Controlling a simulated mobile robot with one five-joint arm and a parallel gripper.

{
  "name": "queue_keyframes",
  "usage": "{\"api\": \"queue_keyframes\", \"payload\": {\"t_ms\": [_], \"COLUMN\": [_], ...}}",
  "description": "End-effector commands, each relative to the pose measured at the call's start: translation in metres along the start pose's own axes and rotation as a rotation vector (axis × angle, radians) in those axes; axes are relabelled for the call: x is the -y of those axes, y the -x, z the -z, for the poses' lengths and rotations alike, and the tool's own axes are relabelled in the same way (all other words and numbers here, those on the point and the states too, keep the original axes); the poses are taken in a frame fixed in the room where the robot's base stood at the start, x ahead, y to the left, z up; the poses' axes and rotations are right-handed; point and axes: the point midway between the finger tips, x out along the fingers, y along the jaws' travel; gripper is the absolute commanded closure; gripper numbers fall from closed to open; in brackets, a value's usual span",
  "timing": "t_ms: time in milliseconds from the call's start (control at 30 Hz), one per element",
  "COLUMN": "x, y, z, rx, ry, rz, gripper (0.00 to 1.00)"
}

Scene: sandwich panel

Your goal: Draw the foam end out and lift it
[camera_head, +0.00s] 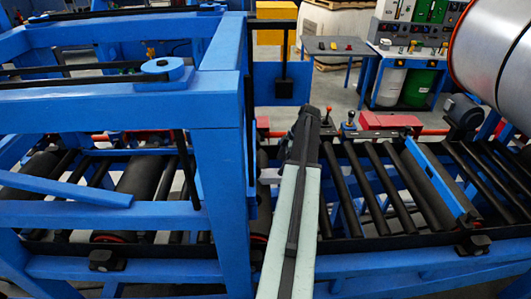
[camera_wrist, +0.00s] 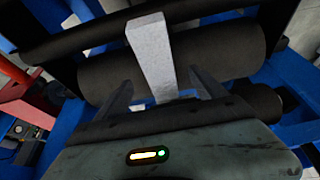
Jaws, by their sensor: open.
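In the wrist view a pale grey-white foam end (camera_wrist: 150,48) sticks up as a narrow strip in front of a dark roller. My gripper (camera_wrist: 161,76) has its two dark fingers apart, one on each side of the strip. The strip's lower part shows between them, with gaps on both sides. In the head view my arm reaches forward over the roller line, and its dark end (camera_head: 305,125) is beside the blue post. The fingers and the foam end cannot be made out there.
A blue machine frame (camera_head: 220,150) stands close on the left. Black rollers (camera_head: 370,190) run to the right, with a red-handled lever (camera_head: 328,114) behind them. A large metal coil (camera_head: 490,50) is at upper right. A table with panels (camera_head: 405,60) stands behind.

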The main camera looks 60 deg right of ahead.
Motion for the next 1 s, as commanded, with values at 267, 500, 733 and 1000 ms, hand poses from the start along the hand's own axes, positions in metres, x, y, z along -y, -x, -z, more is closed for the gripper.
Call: {"api": "queue_keyframes", "payload": {"t_ms": [267, 500, 733, 1000], "x": [-0.001, -0.001, -0.001, -0.001], "y": [0.0, -0.006, -0.041, -0.075], "z": [0.001, -0.006, -0.01, -0.01], "rx": [-0.003, -0.003, -0.003, -0.003], "ry": [0.014, 0.005, 0.002, 0.0], "rz": [0.001, -0.003, -0.004, -0.004], "gripper": [0.2, 0.2, 0.2, 0.2]}}
